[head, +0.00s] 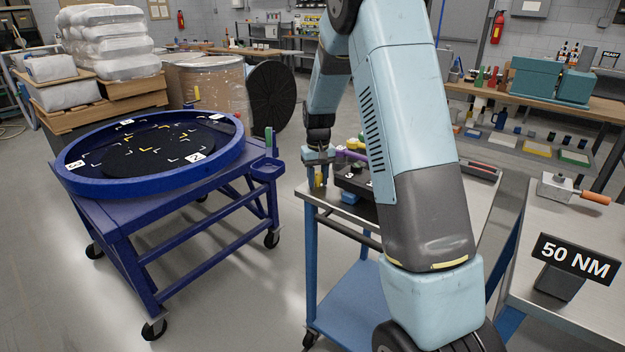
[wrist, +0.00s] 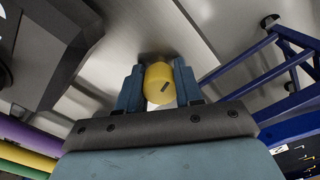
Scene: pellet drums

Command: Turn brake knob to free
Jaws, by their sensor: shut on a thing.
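I cannot read any lettering for the knob's positions. My fingers hide the knob's sides.
A black device (head: 355,180) stands just right of the gripper; in the wrist view a dark body (wrist: 50,45) is at left, beside a purple cylinder (wrist: 28,138). A blue cart with a round blue tray (head: 80,179) stands left. A 50 NM sign (head: 577,258) is at right.

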